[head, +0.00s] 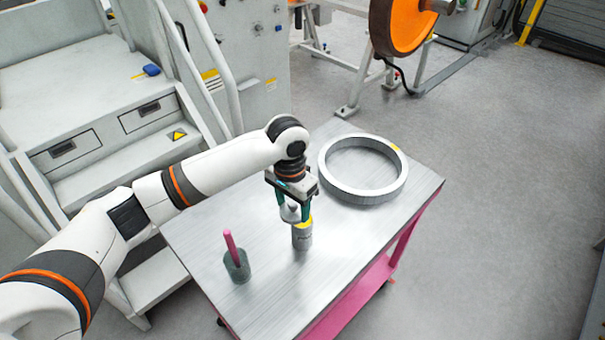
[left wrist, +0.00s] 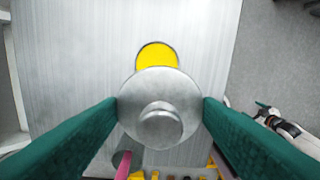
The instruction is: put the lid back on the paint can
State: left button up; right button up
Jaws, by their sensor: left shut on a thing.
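The paint can (head: 302,237) is a small grey cylinder with yellow at its top, standing on the metal cart top. In the left wrist view its yellow paint (left wrist: 156,56) shows past the lid's edge. The lid (left wrist: 160,108) is a round grey disc with a knob, and it also shows in the head view (head: 291,212). My left gripper (head: 292,208) is shut on the lid, with a green finger at each side. The lid is above the can and offset from it, covering part of the opening in the wrist view. My right gripper is not in view.
A large grey metal ring (head: 335,186) lies at the back of the cart top (head: 200,235). A dark cup (head: 237,266) with a pink-handled tool (head: 230,245) stands left of the can. White steps (head: 75,110) stand beyond the cart's left side.

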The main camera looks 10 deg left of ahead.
pick_arm(q)
jog(key=shift+w+d+r+m+p, duration=0.45)
jog(key=shift+w+r+m+p, duration=0.25)
jog(key=shift+w+r, duration=0.15)
jog(key=shift+w+d+f, duration=0.1)
jog(key=shift+w+d, duration=0.05)
jog(key=shift+w, duration=0.15)
jog(key=shift+w+f, duration=0.1)
jog(key=shift+w, duration=0.1)
jog(key=shift+w+d+f+m, duration=0.1)
jog(key=shift+f+m, duration=0.05)
jog(key=shift+m, duration=0.15)
jog(key=shift+f+b, duration=0.35)
jog(key=shift+f, duration=0.05)
notch_tip(320, 180, down, 4)
jog(key=b, duration=0.5)
jog(key=shift+r, duration=0.15)
jog(key=shift+f+p, duration=0.2)
jog(key=shift+p, duration=0.1)
jog(key=shift+f, duration=0.65)
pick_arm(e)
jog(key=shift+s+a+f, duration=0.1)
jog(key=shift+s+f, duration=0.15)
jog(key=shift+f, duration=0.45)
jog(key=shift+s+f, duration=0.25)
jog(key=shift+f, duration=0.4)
